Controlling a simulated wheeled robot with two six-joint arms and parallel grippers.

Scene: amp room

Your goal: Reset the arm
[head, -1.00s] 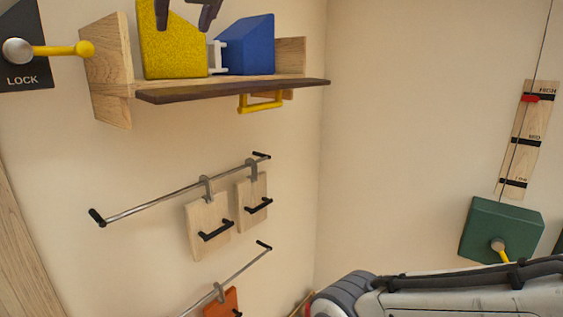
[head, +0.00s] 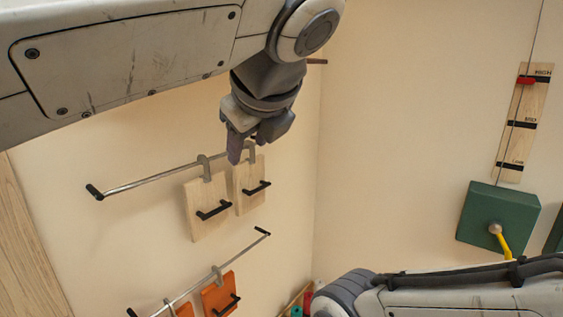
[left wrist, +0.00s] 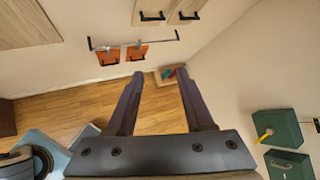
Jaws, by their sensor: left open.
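My left gripper (head: 243,148) hangs down from the left arm in the upper middle of the head view, in front of the upper rail. Its fingers also show in the left wrist view (left wrist: 157,82); they are apart with nothing between them. My other arm's link crosses the lower right of the head view, and its gripper is out of view.
Wooden boards with black handles (head: 208,207) hang on the upper metal rail (head: 150,181). Orange boards (head: 222,295) hang on a lower rail. A green box with a yellow lever (head: 487,212) is on the right wall, below a marked wooden strip (head: 519,133). Wood floor (left wrist: 75,110) shows below.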

